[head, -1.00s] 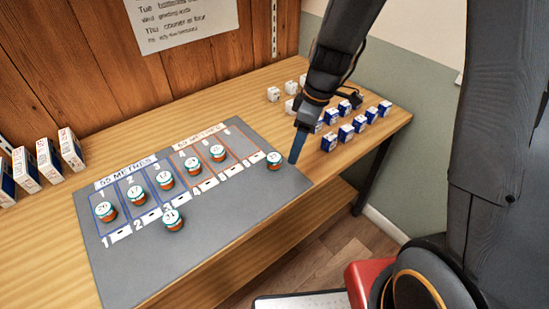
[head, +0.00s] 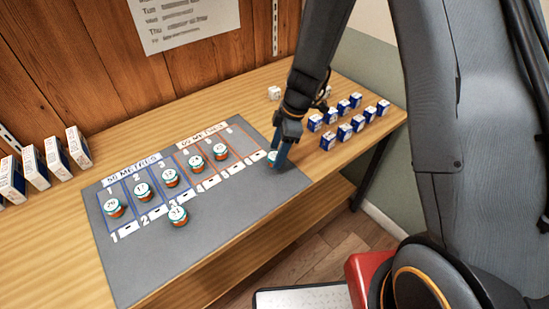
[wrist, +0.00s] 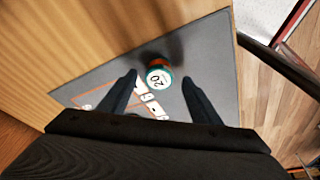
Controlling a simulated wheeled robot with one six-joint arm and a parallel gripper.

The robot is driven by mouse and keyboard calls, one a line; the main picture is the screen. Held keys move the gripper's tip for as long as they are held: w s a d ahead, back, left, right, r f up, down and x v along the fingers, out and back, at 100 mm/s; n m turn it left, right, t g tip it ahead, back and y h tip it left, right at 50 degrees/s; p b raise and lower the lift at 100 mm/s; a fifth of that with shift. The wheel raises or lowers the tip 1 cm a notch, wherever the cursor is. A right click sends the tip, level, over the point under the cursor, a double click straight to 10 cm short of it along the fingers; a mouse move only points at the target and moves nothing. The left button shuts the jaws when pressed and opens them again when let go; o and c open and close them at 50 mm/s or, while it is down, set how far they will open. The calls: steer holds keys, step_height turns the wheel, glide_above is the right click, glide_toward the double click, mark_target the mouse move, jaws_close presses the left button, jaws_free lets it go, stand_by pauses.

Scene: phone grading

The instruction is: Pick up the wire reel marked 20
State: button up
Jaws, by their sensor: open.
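The wire reel marked 20 (wrist: 158,78) is an orange reel with a white, teal-rimmed top. It stands upright on the grey mat (head: 236,193), near the mat's right end. In the wrist view it lies ahead of and between my two open fingers. In the head view my gripper (head: 279,158) is at this reel (head: 271,156) and partly covers it. The fingers are apart and nothing is held. I cannot tell whether they touch the reel.
Other reels stand in the mat's marked lanes, and one reel (head: 178,215) is in front of them. Small blue-and-white boxes (head: 328,141) stand to the right on the wooden table (head: 262,82). White boxes (head: 78,146) stand at the left. The mat's front right area is clear.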

steer(key=shift+p+x, duration=0.4)
steer(key=shift+x, duration=1.05)
steer(key=c, duration=1.1)
steer(key=shift+w+r, duration=0.1)
